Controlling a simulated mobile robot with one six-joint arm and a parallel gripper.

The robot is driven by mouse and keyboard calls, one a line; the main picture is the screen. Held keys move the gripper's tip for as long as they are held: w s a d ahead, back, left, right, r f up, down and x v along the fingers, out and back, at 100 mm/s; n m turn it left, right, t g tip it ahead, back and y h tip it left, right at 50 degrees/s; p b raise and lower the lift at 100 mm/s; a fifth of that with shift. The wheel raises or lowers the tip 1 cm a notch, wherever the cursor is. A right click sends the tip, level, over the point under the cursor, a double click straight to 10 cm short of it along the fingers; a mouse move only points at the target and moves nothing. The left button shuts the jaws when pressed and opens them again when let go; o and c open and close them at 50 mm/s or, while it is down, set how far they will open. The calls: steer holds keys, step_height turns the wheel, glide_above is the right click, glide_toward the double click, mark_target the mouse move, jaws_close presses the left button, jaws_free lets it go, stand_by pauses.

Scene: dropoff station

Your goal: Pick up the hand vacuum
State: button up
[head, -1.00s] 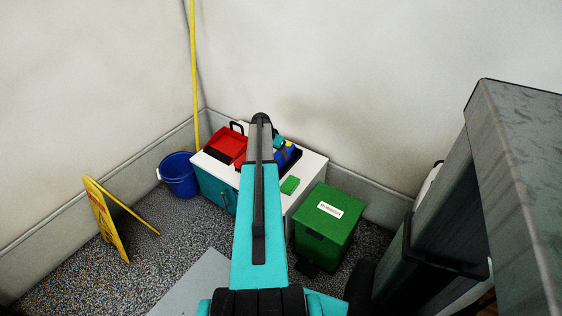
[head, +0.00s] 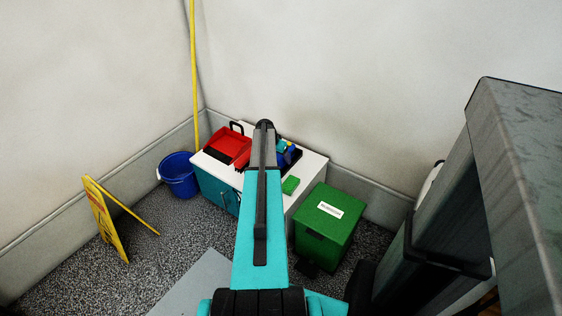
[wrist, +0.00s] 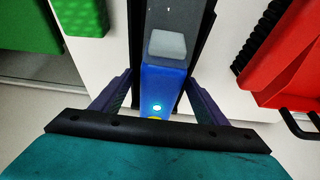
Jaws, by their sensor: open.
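The hand vacuum (wrist: 165,82) is blue with a grey button and a small light, lying in a black tray (wrist: 200,30) on the white cabinet top. In the head view, a small part of the blue hand vacuum (head: 290,153) shows to the right of my arm; the rest is hidden. In the wrist view my gripper (wrist: 158,82) is open, with one dark finger on each side of the blue body. Whether either finger touches it, I cannot tell.
On the white-topped cabinet (head: 309,167) are a red dustpan (head: 228,146), a black-bristled brush (wrist: 262,35) and a green sponge (head: 291,185). A green bin (head: 325,228) stands to its right, a blue bucket (head: 178,178) to its left. A yellow floor sign (head: 105,221) stands farther left.

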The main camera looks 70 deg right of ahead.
stand_by(0.5)
jaws_close()
